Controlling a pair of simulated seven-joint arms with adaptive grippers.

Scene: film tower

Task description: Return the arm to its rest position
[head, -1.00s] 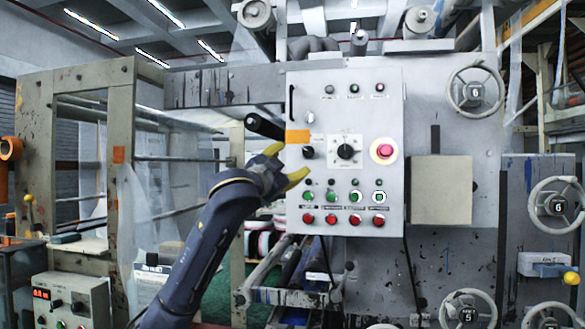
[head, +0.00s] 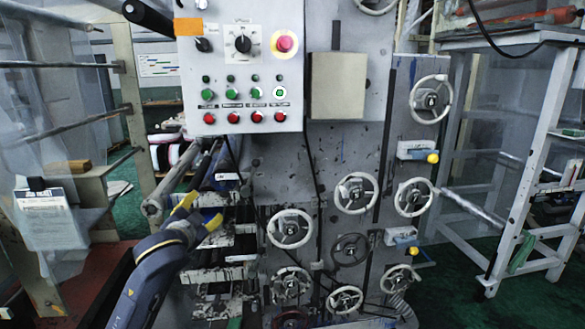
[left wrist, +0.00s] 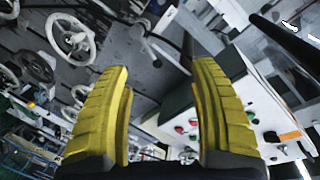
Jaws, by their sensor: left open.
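My left gripper (head: 198,210) has yellow fingers and is in the lower left of the head view, in front of the rollers below the control panel (head: 262,98). In the left wrist view the two yellow fingers (left wrist: 160,110) stand wide apart with nothing between them. The control panel (left wrist: 240,120) shows there at the right, behind the right finger. My right gripper is in neither view.
White handwheels (head: 356,193) cover the machine's lower front. A black bar (head: 148,16) sticks out at the upper left. A beige box (head: 338,85) sits right of the panel. A white frame (head: 540,170) stands at the right, with green floor (head: 462,290) before it.

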